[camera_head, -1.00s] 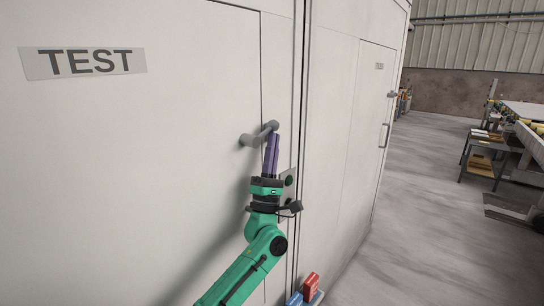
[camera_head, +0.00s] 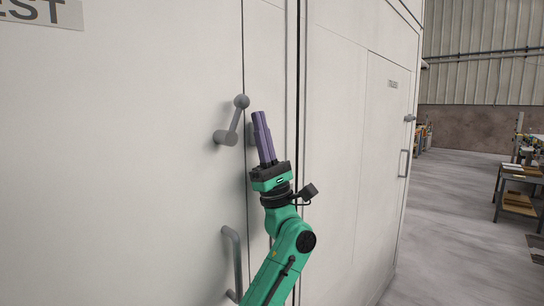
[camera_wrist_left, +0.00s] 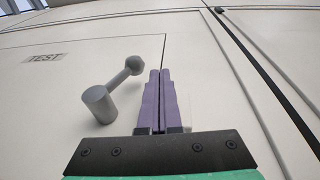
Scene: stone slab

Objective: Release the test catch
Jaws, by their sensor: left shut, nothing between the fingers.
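The test catch (camera_head: 232,121) is a grey lever on the white door (camera_head: 120,150) labelled TEST. Its round pivot is at the lower left and its knob end points up and slightly right. My left gripper (camera_head: 259,114) has its purple fingers shut and empty, just right of the lever, pointing up. In the left wrist view the catch (camera_wrist_left: 117,86) stands left of the shut fingers (camera_wrist_left: 160,73), with a small gap between knob and fingertips. The fingers partly hide a grey piece behind them. My right gripper is not in view.
A grey pull handle (camera_head: 236,262) is on the door below the catch, left of my arm. A second white panel (camera_head: 350,130) with its own handle (camera_head: 403,163) stands to the right. Open floor (camera_head: 440,240) and a work table (camera_head: 517,190) lie far right.

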